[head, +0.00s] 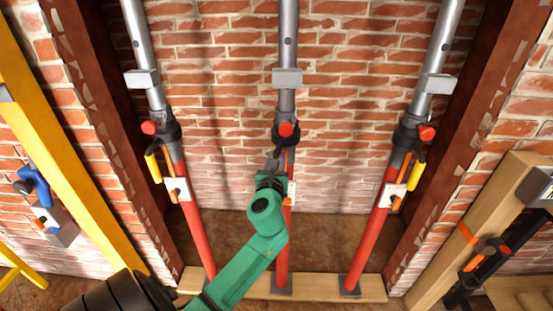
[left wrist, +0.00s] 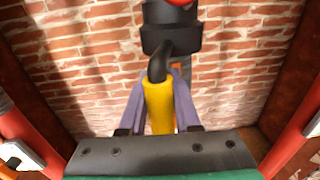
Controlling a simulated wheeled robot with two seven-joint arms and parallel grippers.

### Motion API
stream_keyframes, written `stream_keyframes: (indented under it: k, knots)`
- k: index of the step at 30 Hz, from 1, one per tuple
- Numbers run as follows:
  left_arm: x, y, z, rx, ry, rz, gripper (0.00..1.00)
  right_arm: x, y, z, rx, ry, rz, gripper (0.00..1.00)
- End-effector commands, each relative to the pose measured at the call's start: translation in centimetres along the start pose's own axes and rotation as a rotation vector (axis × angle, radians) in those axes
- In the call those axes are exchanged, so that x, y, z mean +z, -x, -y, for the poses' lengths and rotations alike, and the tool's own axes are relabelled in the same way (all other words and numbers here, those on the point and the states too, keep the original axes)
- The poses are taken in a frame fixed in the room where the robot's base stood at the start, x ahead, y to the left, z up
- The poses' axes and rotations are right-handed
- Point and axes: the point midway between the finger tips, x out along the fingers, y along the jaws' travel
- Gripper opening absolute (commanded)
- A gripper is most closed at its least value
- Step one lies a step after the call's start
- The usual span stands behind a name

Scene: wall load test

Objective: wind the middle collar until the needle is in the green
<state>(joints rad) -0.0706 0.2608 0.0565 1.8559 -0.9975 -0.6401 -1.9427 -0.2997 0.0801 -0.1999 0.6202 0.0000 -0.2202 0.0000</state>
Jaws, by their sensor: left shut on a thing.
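The middle prop has a red lower tube (head: 283,245), a grey upper tube (head: 288,40) and a black collar (head: 286,142) with a red knob (head: 286,129). The collar also shows at the top of the left wrist view (left wrist: 171,38). My left gripper (head: 272,165) is at the collar's handle. In the left wrist view its two fingers are closed around the yellow grip (left wrist: 158,106), which hangs from the collar by a bent black arm. A white plate (head: 292,190) on the middle prop is mostly hidden behind my green arm; no needle or green zone can be made out. My right gripper is not in view.
Similar props stand at the left (head: 195,225) and right (head: 377,230), with yellow grips. All rest on a wooden board (head: 320,287) before a brick wall (head: 235,90). A yellow beam (head: 75,165) is far left; a black clamp (head: 480,268) is at lower right.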

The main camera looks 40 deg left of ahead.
Motion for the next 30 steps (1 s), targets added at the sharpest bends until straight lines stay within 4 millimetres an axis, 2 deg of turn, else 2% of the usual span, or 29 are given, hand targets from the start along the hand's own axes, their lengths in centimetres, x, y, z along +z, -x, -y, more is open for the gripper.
stream_keyframes:
  k: [19, 26, 30]
  knots:
    - [-0.2, 0.0, 0.2, 0.016, 0.002, -0.004, 0.00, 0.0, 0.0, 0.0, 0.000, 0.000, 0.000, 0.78]
    - [-0.1, 0.1, 2.1, 0.229, 0.003, -0.007, 0.00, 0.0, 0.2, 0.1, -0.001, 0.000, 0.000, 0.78]
    - [0.3, 0.2, 3.3, 0.271, -0.001, -0.003, 0.00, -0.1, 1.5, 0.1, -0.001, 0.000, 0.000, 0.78]
